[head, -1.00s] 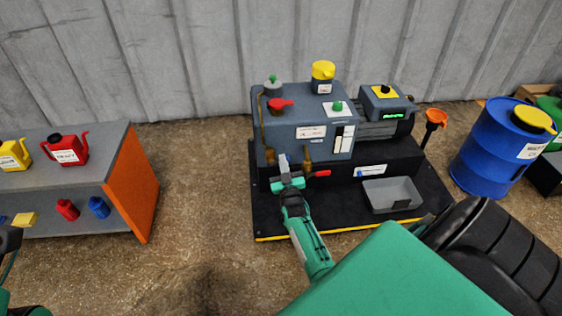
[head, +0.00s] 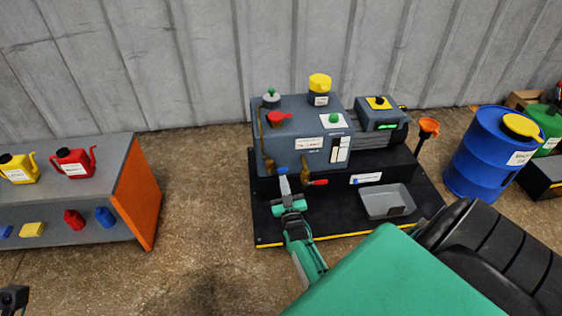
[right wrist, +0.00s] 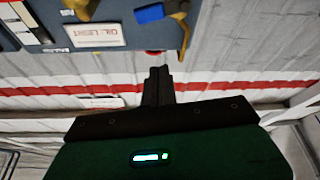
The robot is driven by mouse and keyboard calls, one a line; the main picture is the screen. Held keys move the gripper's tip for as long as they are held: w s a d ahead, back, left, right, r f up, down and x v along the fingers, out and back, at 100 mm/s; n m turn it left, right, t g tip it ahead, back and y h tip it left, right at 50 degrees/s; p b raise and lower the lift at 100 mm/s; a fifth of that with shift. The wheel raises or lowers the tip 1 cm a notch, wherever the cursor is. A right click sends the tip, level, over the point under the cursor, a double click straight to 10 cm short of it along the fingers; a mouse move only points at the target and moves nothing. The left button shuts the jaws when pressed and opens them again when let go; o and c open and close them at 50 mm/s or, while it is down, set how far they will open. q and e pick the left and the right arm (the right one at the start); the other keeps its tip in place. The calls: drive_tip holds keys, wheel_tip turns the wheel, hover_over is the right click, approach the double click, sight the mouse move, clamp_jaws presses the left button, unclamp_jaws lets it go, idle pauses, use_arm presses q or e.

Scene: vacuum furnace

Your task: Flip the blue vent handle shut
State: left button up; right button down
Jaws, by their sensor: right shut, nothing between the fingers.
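The blue vent handle (right wrist: 149,13) shows at the top of the right wrist view, beside a brass valve (right wrist: 180,10). In the head view a small blue patch (head: 283,170), likely this handle, shows at the tip of my right gripper (head: 284,182), low on the front of the grey pump (head: 290,135). My right gripper is shut and empty; its dark fingers (right wrist: 158,82) are together in the wrist view, apart from the blue handle in the picture. Whether they touch it is unclear. A dark part of my left gripper (head: 12,298) shows at the lower left edge; its fingers are unclear.
A brass valve with a red handle (head: 318,182) is just right of my right gripper. A grey tray (head: 375,214) lies on the black base. A grey bench (head: 60,218) with cans stands left, a blue drum (head: 485,165) right. Floor between bench and pump is clear.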

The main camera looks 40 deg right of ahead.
drive_tip(key=shift+v, duration=1.5)
